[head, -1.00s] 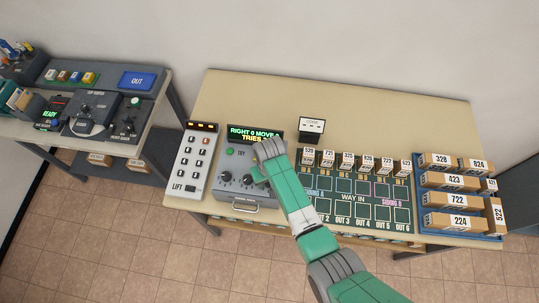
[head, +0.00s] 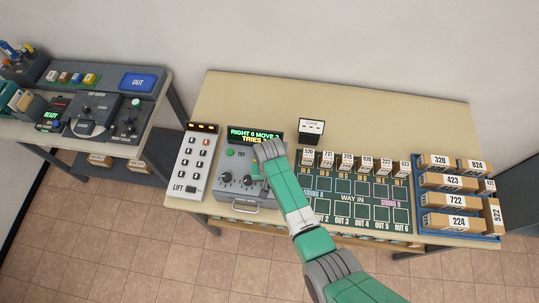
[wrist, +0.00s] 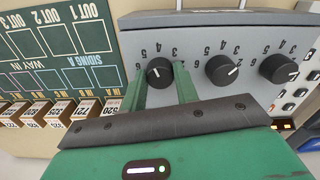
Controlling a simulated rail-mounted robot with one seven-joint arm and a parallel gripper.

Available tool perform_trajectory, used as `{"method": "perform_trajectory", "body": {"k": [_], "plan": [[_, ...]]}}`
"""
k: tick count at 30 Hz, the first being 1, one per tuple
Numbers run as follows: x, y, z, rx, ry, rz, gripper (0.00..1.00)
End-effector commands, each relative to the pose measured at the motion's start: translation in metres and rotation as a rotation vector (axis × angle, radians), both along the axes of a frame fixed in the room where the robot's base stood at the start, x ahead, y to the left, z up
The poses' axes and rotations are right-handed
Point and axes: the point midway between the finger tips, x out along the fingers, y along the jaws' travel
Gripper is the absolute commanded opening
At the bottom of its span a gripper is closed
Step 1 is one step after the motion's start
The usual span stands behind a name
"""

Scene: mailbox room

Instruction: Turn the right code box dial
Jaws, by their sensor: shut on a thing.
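The grey code box (head: 227,155) stands on the beige table, with a lit display (head: 255,135) on top reading "RIGHT 0 MOVE" and a "TRIES" line, its digits hard to read. The right dial, a black knob (wrist: 159,71), is leftmost in the turned wrist view. My gripper (wrist: 160,80) is shut on it, one green finger on each side. In the head view my gripper (head: 259,172) hides this dial. The middle dial (wrist: 222,70) and left dial (wrist: 278,68) are free beside it, ringed by numbers.
A white LIFT keypad (head: 191,160) stands left of the box. A green track board (head: 358,200) with several numbered boxes lies close on the right, under my arm. A blue tray of parcels (head: 426,234) is at far right. A small code sign (head: 311,129) stands behind.

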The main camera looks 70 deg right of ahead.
Motion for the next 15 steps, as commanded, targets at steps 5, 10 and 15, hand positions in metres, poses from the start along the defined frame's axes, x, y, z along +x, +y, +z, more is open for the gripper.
{"method": "perform_trajectory", "body": {"k": [5,10,15], "plan": [[0.0007,-0.0004,0.0018,-0.001,0.000,-0.130,0.07],[0.0008,0.0000,0.0015,0.000,-0.001,-0.231,0.07],[0.0004,-0.0003,0.0012,0.000,0.000,-0.301,0.07]]}}
